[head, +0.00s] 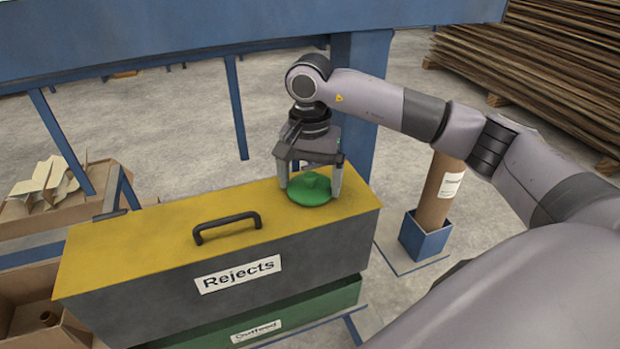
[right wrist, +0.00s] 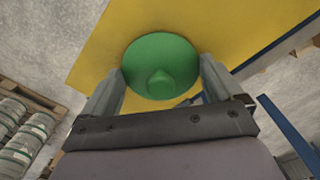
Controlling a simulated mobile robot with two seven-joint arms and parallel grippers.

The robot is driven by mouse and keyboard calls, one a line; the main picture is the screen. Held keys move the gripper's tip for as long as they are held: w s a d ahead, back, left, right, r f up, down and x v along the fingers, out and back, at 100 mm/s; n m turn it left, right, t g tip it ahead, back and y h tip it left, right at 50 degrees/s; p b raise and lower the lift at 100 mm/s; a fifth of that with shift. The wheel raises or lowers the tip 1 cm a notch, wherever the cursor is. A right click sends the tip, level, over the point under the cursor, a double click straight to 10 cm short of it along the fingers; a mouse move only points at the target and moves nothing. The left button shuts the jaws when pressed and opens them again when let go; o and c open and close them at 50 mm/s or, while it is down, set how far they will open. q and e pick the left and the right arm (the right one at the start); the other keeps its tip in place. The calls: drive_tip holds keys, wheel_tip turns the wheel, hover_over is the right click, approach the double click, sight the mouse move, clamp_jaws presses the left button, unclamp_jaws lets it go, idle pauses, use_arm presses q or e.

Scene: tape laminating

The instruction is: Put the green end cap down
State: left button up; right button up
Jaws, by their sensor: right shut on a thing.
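The green end cap (head: 312,190) is a round disc with a raised knob, at the right end of the yellow lid of the Rejects box (head: 150,238). My right gripper (head: 310,184) points down over it and is shut on it, one finger on each side. The right wrist view shows the cap (right wrist: 160,64) between the fingertips (right wrist: 160,76), with the yellow lid behind it. I cannot tell whether the cap touches the lid or is slightly above it. My left gripper is not in view.
A black handle (head: 227,227) stands up from the lid, left of the cap. A green Outfeed box (head: 300,310) is below the Rejects box. A brown tube (head: 440,190) stands in a blue holder (head: 425,238) to the right. Open cartons (head: 20,285) are at left. The lid around the handle is clear.

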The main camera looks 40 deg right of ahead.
sight(311, 176)
drive_tip(key=shift+f, duration=0.15)
drive_tip(key=shift+f, duration=0.1)
drive_tip(key=o, duration=0.7)
drive_tip(key=shift+c, duration=0.2)
drive_tip(key=shift+r, duration=0.25)
wheel_tip(311, 176, up, 12)
drive_tip(key=shift+s+f, duration=0.1)
drive_tip(key=shift+f, duration=0.05)
